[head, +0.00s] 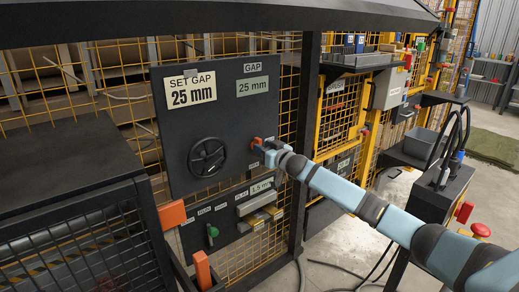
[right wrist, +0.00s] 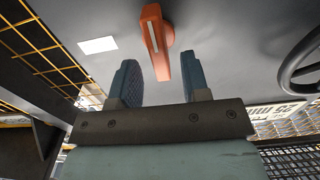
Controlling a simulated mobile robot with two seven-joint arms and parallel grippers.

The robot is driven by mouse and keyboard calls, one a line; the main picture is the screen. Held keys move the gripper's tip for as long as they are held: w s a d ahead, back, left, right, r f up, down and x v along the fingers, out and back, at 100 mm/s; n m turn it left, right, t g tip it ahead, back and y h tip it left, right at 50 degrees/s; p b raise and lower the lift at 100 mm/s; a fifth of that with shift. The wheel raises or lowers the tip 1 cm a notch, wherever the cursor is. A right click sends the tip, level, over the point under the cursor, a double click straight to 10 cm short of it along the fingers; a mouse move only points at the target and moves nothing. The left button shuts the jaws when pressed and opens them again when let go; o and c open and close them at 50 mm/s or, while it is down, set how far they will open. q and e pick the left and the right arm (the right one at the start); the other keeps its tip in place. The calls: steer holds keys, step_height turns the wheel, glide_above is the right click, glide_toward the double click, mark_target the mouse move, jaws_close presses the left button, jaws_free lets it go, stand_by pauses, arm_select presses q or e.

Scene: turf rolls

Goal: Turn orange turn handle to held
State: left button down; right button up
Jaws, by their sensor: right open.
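The orange turn handle (head: 256,141) is on the dark panel (head: 185,120), right of the black handwheel (head: 207,157). In the right wrist view the handle (right wrist: 158,42) is a bar with a pale line along it, on a round orange base. My right gripper (head: 266,146) is at the handle in the head view, which partly hides it. In the right wrist view my right gripper (right wrist: 162,80) is open, with the handle just beyond and between its two blue fingers. No contact shows. Any position mark for the handle is unreadable. My left gripper is out of view.
Signs on the panel read "SET GAP 25 mm" (head: 192,89) and "GAP 25 mm" (head: 252,86). A lower panel has a green knob (head: 212,231). A black post (head: 304,140) stands right of the panel. A black mesh cage (head: 75,215) is at left.

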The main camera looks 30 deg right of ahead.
steer(key=shift+w+a, duration=0.15)
steer(key=shift+w, duration=1.1)
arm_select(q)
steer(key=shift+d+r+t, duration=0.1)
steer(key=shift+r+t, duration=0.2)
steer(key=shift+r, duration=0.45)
arm_select(e)
jaws_close()
